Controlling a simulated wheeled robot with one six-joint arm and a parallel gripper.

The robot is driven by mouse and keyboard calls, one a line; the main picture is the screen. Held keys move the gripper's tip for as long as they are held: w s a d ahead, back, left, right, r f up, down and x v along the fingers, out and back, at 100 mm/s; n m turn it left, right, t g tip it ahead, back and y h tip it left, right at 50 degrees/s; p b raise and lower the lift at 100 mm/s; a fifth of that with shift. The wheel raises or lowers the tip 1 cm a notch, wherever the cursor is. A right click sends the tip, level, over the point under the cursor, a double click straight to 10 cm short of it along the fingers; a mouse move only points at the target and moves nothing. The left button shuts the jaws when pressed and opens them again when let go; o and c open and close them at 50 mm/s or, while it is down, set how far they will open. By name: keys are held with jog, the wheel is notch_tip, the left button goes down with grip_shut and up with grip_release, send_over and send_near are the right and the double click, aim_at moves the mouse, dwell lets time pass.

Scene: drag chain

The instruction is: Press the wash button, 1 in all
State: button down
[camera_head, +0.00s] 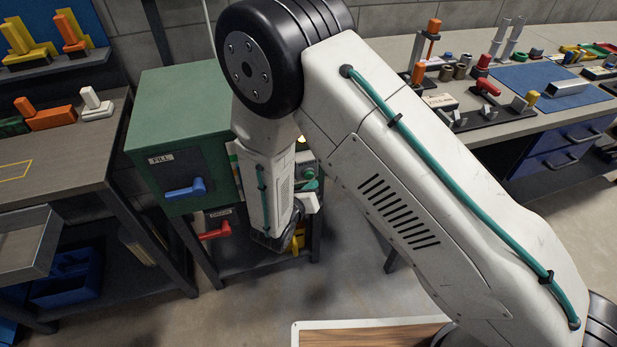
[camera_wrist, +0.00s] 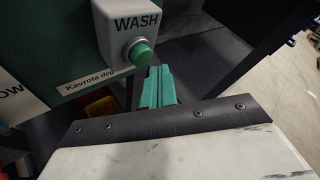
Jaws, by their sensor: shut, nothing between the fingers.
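The wash button (camera_wrist: 141,54) is a round green push button in a metal collar. It sits on a grey box (camera_wrist: 118,25) marked WASH, fixed to a green panel, in the wrist view. My gripper (camera_wrist: 158,72) shows its two teal fingers shut together, with nothing between them. In that picture the fingertips are just below and right of the button; the depth gap between them is hard to judge.
The cabinet's front has a blue FILL handle (camera_head: 186,188) and a red handle (camera_head: 215,231) below. A workbench with a grey top (camera_head: 60,155) stands left. Another bench with a blue mat (camera_head: 540,82) stands right. Open floor (camera_head: 255,310) lies in front of the cabinet.

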jog(key=shift+s, duration=0.1)
jog(key=s, duration=0.2)
jog(key=s+d, duration=0.1)
jog(key=s, duration=0.1)
jog(key=shift+s+d, duration=0.2)
jog(key=shift+s, duration=0.1)
dwell(0.9)
jog(key=s+d+r+m+g+h, duration=0.3)
jog(key=s+d+r+m+g, duration=0.25)
jog(key=d+r+m, duration=0.3)
jog(key=s+d+r+m+g+h, duration=0.2)
jog(key=s+d+r+m+g, duration=0.4)
jog(key=m, duration=0.4)
jog(key=s+d+r+m+y, duration=0.4)
jog(key=s+r+m+y, duration=0.1)
jog(key=r+m, duration=0.4)
jog(key=s+d+r+m+y, duration=0.4)
jog(key=s+r+m+y, duration=0.2)
jog(key=r, duration=0.6)
jog(key=s+m, duration=0.2)
jog(key=shift+s+d+m+y, duration=0.2)
jog(key=shift+d+m+y, duration=0.1)
jog(key=shift+m, duration=0.05)
